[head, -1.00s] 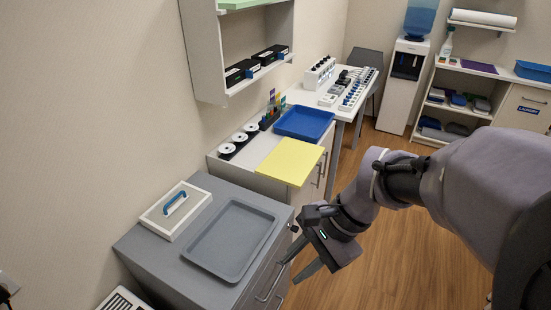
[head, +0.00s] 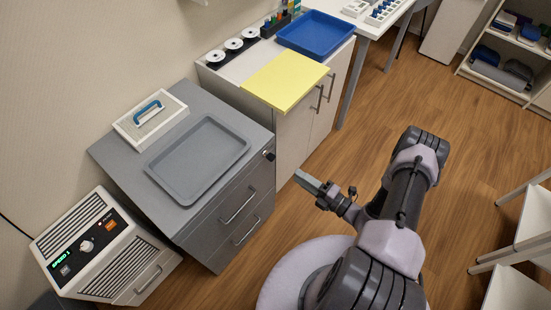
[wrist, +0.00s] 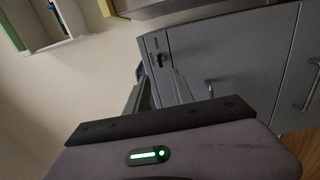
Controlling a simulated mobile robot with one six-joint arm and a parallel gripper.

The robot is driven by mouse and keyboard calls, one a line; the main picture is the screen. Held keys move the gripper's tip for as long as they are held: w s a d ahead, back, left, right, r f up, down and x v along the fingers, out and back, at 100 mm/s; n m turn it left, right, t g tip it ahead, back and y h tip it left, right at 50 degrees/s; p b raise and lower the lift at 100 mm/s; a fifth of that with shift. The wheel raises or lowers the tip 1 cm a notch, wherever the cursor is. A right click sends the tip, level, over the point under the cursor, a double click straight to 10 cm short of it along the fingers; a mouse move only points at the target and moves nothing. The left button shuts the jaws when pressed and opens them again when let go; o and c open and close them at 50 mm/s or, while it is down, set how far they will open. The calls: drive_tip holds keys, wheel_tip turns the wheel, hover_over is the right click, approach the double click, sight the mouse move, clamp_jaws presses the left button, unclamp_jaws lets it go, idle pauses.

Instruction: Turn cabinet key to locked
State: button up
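The grey drawer cabinet (head: 215,222) stands against the wall at left. Its small dark key and lock (head: 268,155) sit at the upper right of the front face. The key also shows in the wrist view (wrist: 163,60), with small marks beside it too small to read; its exact turn is unclear. My gripper (head: 308,182) is in front of the cabinet, to the right of and a little below the key in the head view, apart from it. Its fingers are seen nearly edge-on, so their gap is unclear. Nothing shows held in it.
A grey tray (head: 158,182) and a box with a blue handle (head: 150,117) lie on the cabinet top. A white heater-like unit (head: 110,250) stands at its left. A yellow board (head: 283,82) overhangs the neighbouring cupboard. Floor in front is clear.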

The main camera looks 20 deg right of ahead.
sight(274, 159)
drive_tip(key=b+x, duration=0.2)
drive_tip(key=x, duration=0.9)
drive_tip(key=shift+w+a, duration=0.15)
drive_tip(key=shift+w, duration=0.1)
drive_tip(key=shift+c, duration=0.4)
clamp_jaws()
